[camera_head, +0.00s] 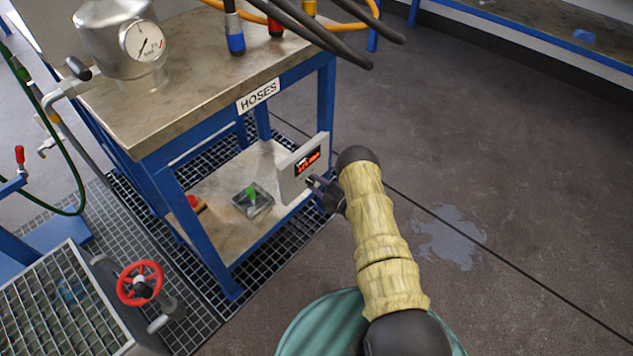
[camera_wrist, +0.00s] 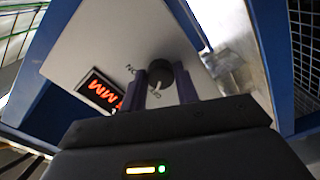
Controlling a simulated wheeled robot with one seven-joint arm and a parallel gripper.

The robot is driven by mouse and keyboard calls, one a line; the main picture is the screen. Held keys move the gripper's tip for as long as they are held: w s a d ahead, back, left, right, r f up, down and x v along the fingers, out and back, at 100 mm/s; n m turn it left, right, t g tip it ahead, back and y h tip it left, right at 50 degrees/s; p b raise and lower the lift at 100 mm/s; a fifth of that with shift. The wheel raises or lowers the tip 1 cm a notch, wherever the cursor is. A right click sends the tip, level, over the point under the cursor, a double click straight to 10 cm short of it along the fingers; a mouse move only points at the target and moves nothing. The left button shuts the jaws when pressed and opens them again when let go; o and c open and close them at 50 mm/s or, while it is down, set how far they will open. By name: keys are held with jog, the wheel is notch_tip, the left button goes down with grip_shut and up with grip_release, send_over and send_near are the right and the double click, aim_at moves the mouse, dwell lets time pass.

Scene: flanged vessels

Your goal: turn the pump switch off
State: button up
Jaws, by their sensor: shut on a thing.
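The pump switch panel (camera_head: 303,168) is a pale plate on the front of the blue-legged bench, with a lit red display (camera_head: 307,161). In the wrist view the panel (camera_wrist: 115,40) fills the upper middle, with the red display (camera_wrist: 99,91) at left. A dark round switch knob (camera_wrist: 160,72) with a pale mark sits right of the display. My gripper (camera_wrist: 165,92) is shut on the knob, one finger on each side. Lettering beside the knob is partly hidden by the fingers. In the head view my gripper (camera_head: 318,186) touches the panel's lower right, and the knob is hidden.
The bench (camera_head: 185,110) labelled HOSES carries a metal vessel with a gauge (camera_head: 143,41) and dark hoses (camera_head: 310,25). A small tray with a green item (camera_head: 252,198) is on its lower shelf. A red handwheel (camera_head: 140,283) stands lower left.

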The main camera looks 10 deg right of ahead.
jog(key=shift+s+d+f+n, duration=0.1)
jog(key=shift+d+n, duration=0.05)
jog(key=shift+n, duration=0.45)
jog(key=o, duration=1)
jog(key=shift+c, duration=0.2)
jog(key=shift+p, duration=0.3)
jog(key=p+v, duration=0.5)
jog(key=v, duration=1.2)
